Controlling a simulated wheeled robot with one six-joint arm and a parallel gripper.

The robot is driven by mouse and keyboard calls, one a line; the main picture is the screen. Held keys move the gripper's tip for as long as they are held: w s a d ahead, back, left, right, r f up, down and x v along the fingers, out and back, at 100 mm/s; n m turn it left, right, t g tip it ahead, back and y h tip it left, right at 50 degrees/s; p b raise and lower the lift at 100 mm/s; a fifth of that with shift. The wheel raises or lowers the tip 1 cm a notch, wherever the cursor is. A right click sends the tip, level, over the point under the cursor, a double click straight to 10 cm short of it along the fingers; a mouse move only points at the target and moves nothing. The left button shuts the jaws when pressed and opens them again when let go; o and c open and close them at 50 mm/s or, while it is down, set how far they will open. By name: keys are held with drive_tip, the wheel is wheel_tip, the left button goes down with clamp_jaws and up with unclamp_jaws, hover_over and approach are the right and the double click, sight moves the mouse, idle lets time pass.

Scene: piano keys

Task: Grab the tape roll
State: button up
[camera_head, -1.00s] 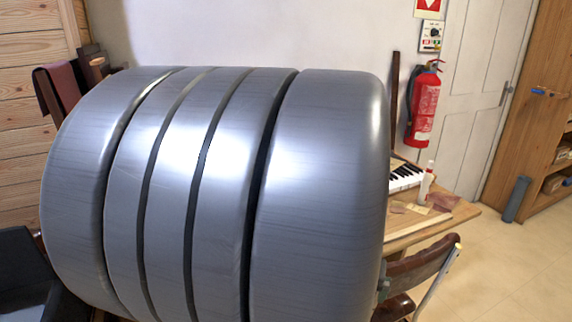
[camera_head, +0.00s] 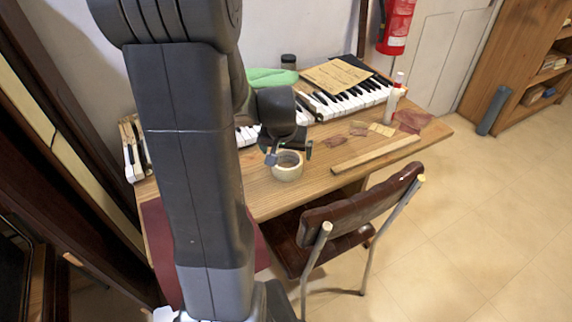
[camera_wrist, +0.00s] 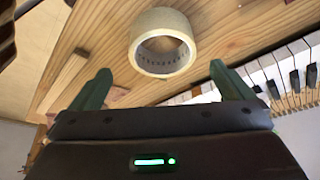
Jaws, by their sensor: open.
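The tape roll (camera_head: 287,167) is a cream ring lying on the wooden table (camera_head: 262,198) near its front edge. It also shows in the wrist view (camera_wrist: 162,42), ahead of the fingers and centred between them, with its hole facing the camera. My gripper (camera_head: 288,153) is just above and behind the roll in the head view. In the wrist view its two green fingers (camera_wrist: 158,88) are spread apart with nothing between them. The roll appears beyond the fingertips; I cannot tell the exact gap. My arm hides part of the table.
Piano keys (camera_head: 352,99) and a green cloth (camera_head: 270,77) lie at the back. A wooden strip (camera_head: 376,153), sandpaper pieces (camera_head: 411,121) and a white bottle (camera_head: 395,98) are to the right. A chair (camera_head: 350,218) stands against the front edge.

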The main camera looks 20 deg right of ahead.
drive_tip(key=shift+a+x, duration=0.2)
drive_tip(key=shift+x, duration=3.3)
drive_tip(key=shift+w, duration=0.1)
drive_tip(key=c, duration=0.9)
